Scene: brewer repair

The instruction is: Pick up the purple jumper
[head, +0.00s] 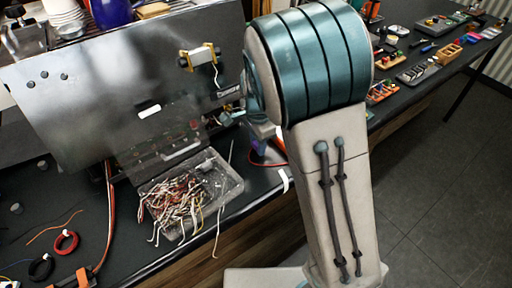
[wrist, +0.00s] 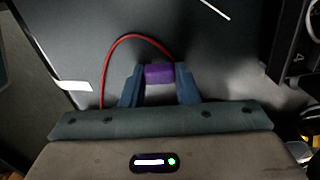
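The purple jumper (wrist: 159,73) is a small purple block in the wrist view. It lies between the tips of my gripper (wrist: 159,84), whose two blue-grey fingers touch it on both sides with no visible gap. The gripper looks shut on it. In the head view a bit of the purple jumper (head: 263,145) shows below my gripper, close over the dark bench edge, partly hidden by my arm. I cannot tell whether it touches the bench.
A red cable (wrist: 120,45) arcs beside and behind the jumper. A clear tray (head: 231,187) full of loose wires stands left of my arm on the dark bench. A large metal panel (head: 100,85) stands behind it. Small parts (head: 420,70) lie on the right bench.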

